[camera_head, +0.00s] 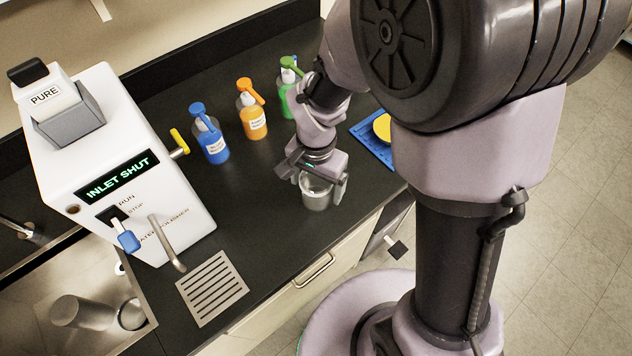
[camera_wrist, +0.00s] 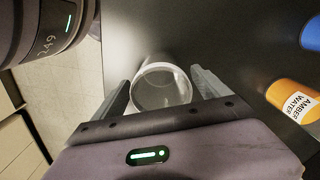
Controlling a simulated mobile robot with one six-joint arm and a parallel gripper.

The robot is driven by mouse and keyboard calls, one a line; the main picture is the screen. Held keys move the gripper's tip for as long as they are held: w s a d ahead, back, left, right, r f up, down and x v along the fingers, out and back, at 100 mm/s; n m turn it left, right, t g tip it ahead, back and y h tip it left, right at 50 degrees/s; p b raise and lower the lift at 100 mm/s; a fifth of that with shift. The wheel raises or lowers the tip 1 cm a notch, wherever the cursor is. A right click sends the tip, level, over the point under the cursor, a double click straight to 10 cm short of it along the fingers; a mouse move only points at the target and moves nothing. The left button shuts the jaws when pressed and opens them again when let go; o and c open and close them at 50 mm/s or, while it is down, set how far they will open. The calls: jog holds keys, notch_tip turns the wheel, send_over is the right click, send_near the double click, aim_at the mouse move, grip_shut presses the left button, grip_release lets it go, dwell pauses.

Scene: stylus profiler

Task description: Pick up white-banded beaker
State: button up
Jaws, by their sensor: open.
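The white-banded beaker (camera_head: 316,194) is a clear glass vessel standing on the black counter near its front edge. In the wrist view the beaker (camera_wrist: 162,88) shows its round mouth with a pale rim, between the two fingers. My gripper (camera_head: 318,183) is at the beaker from above, with one finger on each side of it. In the wrist view the fingers of my gripper (camera_wrist: 163,90) stand apart, and I cannot tell whether either touches the glass. The gripper hides part of the beaker's upper side in the head view.
Blue (camera_head: 210,137), orange (camera_head: 252,118) and green (camera_head: 289,96) pump bottles stand behind the beaker. A blue tray (camera_head: 368,141) with a yellow disc lies to the right. A white water polisher (camera_head: 110,165) reading INLET SHUT stands left. A drain grate (camera_head: 212,288) lies in front.

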notch_tip(320, 180, down, 3)
jog(key=shift+r, duration=0.3)
jog(key=c, duration=1.5)
jog(key=shift+r, duration=0.55)
notch_tip(320, 180, up, 2)
jog(key=shift+r+p, duration=0.25)
jog(key=shift+p, duration=0.5)
jog(key=s+d, duration=0.1)
jog(key=s, duration=0.1)
jog(key=s+d, duration=0.1)
jog(key=s, duration=0.1)
jog(key=s+d, duration=0.1)
jog(key=s, duration=0.1)
jog(key=shift+s+r+p, duration=0.35)
jog(key=shift+s+r, duration=0.05)
jog(key=s+d+b, duration=0.1)
jog(key=s+b, duration=0.1)
jog(key=b, duration=0.1)
jog(key=s+d+b, duration=0.1)
jog(key=s+b, duration=0.2)
jog(key=b, duration=0.1)
jog(key=s+d+b, duration=0.1)
jog(key=s+b, duration=0.1)
jog(key=b, duration=0.1)
jog(key=shift+s+d+r+b, duration=0.25)
jog(key=shift+s+b, duration=0.05)
jog(key=shift+s, duration=0.1)
jog(key=o, duration=0.8)
grip_shut()
